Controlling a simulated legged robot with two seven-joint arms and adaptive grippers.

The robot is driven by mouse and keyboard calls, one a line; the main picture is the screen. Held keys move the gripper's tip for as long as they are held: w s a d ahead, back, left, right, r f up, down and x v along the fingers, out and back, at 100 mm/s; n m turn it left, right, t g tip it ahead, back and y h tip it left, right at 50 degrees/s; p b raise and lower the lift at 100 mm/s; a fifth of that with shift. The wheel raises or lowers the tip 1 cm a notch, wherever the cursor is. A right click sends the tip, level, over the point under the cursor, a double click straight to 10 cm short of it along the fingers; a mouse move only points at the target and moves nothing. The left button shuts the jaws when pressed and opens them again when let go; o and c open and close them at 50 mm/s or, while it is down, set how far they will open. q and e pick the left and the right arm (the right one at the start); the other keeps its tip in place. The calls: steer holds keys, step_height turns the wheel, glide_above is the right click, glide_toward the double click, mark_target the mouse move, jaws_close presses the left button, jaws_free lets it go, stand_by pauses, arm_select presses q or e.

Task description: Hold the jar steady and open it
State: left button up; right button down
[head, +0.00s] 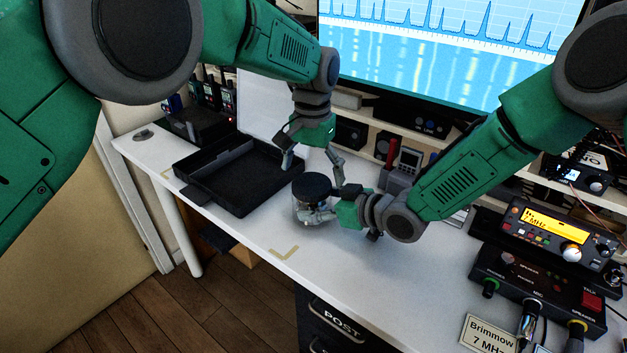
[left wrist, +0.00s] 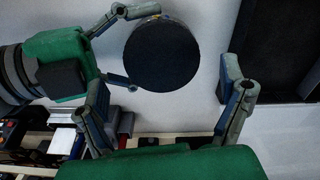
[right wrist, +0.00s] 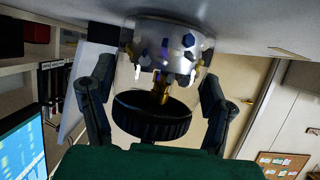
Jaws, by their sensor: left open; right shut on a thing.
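The jar (head: 308,214) is clear with a broad black lid (head: 312,187), and stands upright on the white desk. In the right wrist view, the jar (right wrist: 165,50) shows blue, silver and brass-coloured small parts inside, with the lid (right wrist: 152,118) on it. My right gripper (head: 325,213) is shut on the jar from the right side, its fingers either side of the glass. My left gripper (head: 314,172) is open above the jar, pointing down. In the left wrist view, the round lid top (left wrist: 162,55) lies between its spread fingers, apart from both.
An open black case (head: 240,178) lies on the desk left of the jar. A monitor (head: 450,45) and shelf stand behind. Radio gear (head: 555,240) fills the right side. Tan corner tape (head: 285,252) marks bare desk in front.

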mark_target(312, 183)
arm_select(q)
steer(key=shift+r, duration=0.7)
steer(key=shift+c, duration=0.2)
steer(key=m, duration=0.3)
steer(key=shift+s+r, duration=0.1)
steer(key=shift+r, duration=0.1)
steer(key=m, duration=0.2)
steer(key=r+m, duration=0.1)
steer(key=m, duration=0.4)
steer(key=r+m, duration=0.1)
steer(key=m, duration=0.3)
steer(key=shift+r+m, duration=0.35)
steer(key=shift+m, duration=0.45)
step_height(312, 183, down, 8)
steer(key=shift+r, duration=0.1)
